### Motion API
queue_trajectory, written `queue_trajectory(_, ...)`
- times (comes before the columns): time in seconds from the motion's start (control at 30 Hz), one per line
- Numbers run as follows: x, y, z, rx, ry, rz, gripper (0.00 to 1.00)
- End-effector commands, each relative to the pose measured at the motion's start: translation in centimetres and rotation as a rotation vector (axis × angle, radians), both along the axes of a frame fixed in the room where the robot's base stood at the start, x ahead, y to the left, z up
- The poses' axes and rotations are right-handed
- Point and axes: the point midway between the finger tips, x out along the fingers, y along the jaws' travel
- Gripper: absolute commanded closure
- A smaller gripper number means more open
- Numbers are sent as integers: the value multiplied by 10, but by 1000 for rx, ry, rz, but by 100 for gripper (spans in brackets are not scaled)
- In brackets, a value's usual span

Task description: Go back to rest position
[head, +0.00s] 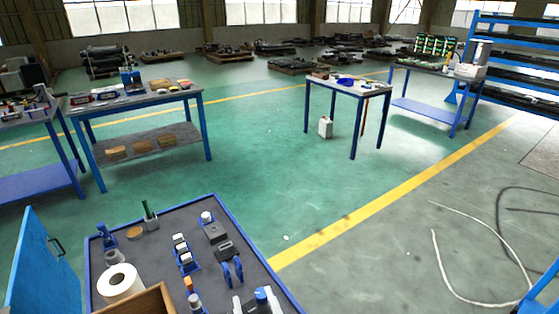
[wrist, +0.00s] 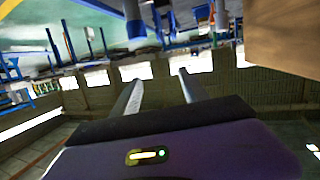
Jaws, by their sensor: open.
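My gripper (wrist: 158,84) shows in the wrist view with its two long grey fingers spread apart. Nothing is between them. Behind the fingers in that view the hall appears upside down, with bright windows and the green floor. I cannot make out my gripper for sure in the head view. In the head view, the near workbench (head: 160,236) has a dark top with a blue edge and carries several small blue, white and grey parts. A white roll (head: 120,283) stands at its left, beside a cardboard box (head: 150,302).
A brown box side (wrist: 285,38) fills the upper right of the wrist view. A blue panel (head: 38,265) stands left of the near bench. Blue-legged tables (head: 130,100) (head: 345,88) stand farther off. White cables (head: 450,270) lie on the right floor. Green floor between is clear.

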Motion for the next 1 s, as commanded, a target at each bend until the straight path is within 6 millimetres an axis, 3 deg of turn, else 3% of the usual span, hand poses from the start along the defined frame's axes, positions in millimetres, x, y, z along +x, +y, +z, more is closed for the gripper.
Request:
queue_trajectory(0.27,-60,-44,13,56,-118,46,48)
queue_trajectory(0.7,-188,-163,30,86,-180,-88,48)
queue_trajectory(1.0,-274,-226,44,71,-109,-234,48)
